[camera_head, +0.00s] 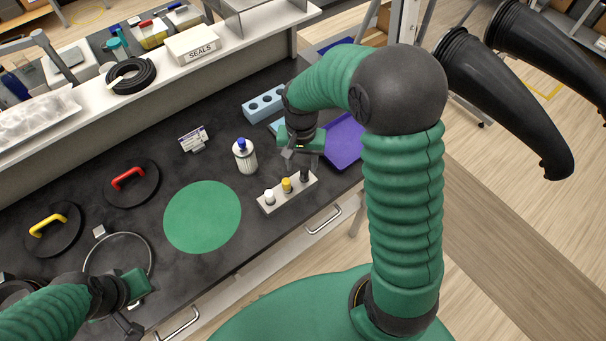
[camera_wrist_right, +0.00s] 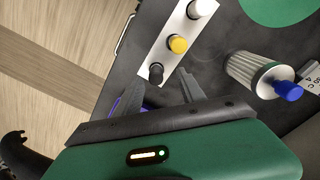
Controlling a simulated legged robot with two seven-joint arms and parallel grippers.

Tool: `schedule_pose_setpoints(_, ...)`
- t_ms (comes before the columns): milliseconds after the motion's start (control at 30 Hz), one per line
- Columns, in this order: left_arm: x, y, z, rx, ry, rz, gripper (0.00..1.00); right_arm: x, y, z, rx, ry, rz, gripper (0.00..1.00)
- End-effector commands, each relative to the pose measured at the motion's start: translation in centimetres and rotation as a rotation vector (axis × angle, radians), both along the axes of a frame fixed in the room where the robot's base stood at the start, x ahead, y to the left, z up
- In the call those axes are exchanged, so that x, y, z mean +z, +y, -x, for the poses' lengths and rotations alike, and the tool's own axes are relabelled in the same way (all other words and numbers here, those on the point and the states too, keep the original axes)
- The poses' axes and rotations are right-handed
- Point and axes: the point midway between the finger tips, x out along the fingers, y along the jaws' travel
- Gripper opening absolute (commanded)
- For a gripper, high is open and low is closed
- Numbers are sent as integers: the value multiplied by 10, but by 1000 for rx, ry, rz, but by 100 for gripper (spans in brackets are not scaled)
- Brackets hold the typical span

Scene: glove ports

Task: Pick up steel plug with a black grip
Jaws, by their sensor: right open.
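The plug with a black grip (camera_head: 304,175) stands at the right end of a light grey rack (camera_head: 291,198). A plug with a yellow grip (camera_head: 287,185) and one with a white grip (camera_head: 269,197) stand in the same rack. My right gripper (camera_head: 302,157) is open just above the black-grip end. In the right wrist view the black grip (camera_wrist_right: 155,73) shows between the tips of the open fingers (camera_wrist_right: 161,74). Its steel shaft is hidden in both views. My left gripper (camera_head: 135,300) is at the lower left, and its jaws are unclear.
A ribbed bottle with a blue cap (camera_head: 245,156) stands left of the rack. A green disc (camera_head: 202,216) lies on the dark bench. The bench front edge is close to the rack.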

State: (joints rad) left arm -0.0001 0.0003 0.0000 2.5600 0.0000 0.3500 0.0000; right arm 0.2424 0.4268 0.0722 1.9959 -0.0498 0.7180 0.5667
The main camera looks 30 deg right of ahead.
Motion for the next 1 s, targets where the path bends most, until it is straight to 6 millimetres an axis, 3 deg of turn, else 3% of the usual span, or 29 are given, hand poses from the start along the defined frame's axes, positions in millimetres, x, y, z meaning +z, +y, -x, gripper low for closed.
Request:
schedule_pose_setpoints(100, 5, 0, 0, 1, 0, 0, 41, -23, -3, 3, -1, 5, -4, 47)
schedule_pose_setpoints(200, 5, 0, 0, 1, 0, 0, 41, -34, -4, 2, -1, 2, -6, 47)
schedule_pose_setpoints(400, 5, 0, 0, 0, 0, 0, 41, -36, -6, 2, -1, 1, -6, 47)
schedule_pose_setpoints(767, 5, 0, 0, 0, 0, 0, 41, -34, -1, 2, -1, 2, -2, 1)
schedule_pose_setpoints(1000, 5, 0, 0, 0, 0, 0, 41, -35, -2, 2, 0, 2, -7, 0)
